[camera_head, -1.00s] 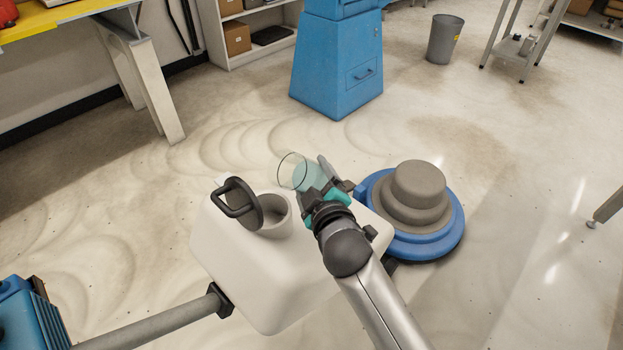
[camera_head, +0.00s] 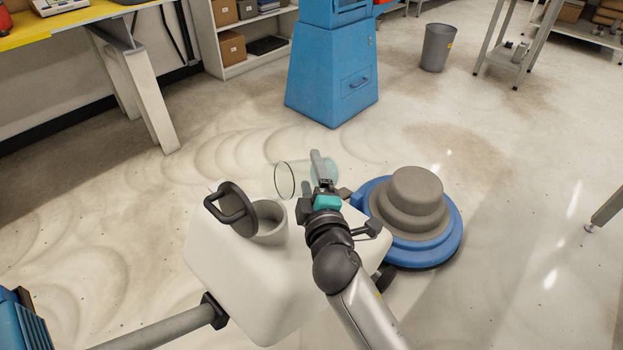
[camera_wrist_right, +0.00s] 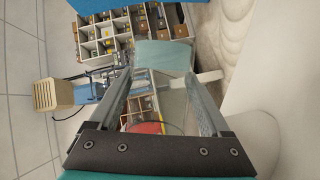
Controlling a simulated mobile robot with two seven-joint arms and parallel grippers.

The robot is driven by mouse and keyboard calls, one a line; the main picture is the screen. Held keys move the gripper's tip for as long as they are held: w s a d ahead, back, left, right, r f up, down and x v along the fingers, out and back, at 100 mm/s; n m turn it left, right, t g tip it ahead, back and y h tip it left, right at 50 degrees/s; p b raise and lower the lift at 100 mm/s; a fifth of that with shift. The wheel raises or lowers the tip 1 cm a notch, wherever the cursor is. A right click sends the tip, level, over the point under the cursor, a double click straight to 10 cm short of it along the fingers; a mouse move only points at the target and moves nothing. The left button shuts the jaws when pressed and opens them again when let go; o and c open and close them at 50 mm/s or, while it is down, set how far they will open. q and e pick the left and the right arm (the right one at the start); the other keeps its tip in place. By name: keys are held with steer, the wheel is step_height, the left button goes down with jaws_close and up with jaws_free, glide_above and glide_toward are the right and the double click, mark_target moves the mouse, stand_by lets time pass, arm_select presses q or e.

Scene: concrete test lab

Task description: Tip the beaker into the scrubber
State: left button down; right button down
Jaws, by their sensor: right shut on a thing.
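The scrubber has a white tank (camera_head: 240,290) with a round filler neck (camera_head: 270,232), its dark lid (camera_head: 232,208) standing open on the left. Its blue disc base (camera_head: 440,250) rests on the floor to the right. My right gripper (camera_head: 314,180) is shut on the clear glass beaker (camera_head: 285,181), just behind and right of the neck, above the tank. The beaker lies nearly on its side, its rim facing left. A teal tint, seemingly liquid, shows toward its right end. In the right wrist view the beaker (camera_wrist_right: 165,95) sits between the fingers. My left gripper is out of view.
A grey tube (camera_head: 160,328) runs from the tank to a blue box (camera_head: 17,325) at the lower left. A blue cabinet (camera_head: 330,85), shelves (camera_head: 262,62) and a grey bin (camera_head: 437,48) stand farther back. The floor between is clear.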

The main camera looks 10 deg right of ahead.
steer(key=shift+r+n+t+b, duration=0.3)
steer(key=shift+r+n+b, duration=0.1)
steer(key=shift+n, duration=0.4)
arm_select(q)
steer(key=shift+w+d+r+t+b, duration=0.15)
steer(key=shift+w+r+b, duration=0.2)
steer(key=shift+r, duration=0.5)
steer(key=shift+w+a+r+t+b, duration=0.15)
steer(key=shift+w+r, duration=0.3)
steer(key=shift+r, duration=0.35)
arm_select(e)
steer(key=shift+s+a+r+n+t, duration=0.1)
steer(key=shift+a+r+n+t, duration=0.3)
steer(key=shift+n, duration=0.5)
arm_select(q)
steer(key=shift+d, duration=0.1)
arm_select(e)
steer(key=shift+r, duration=0.2)
steer(key=shift+d+f, duration=0.1)
steer(key=shift+d, duration=0.05)
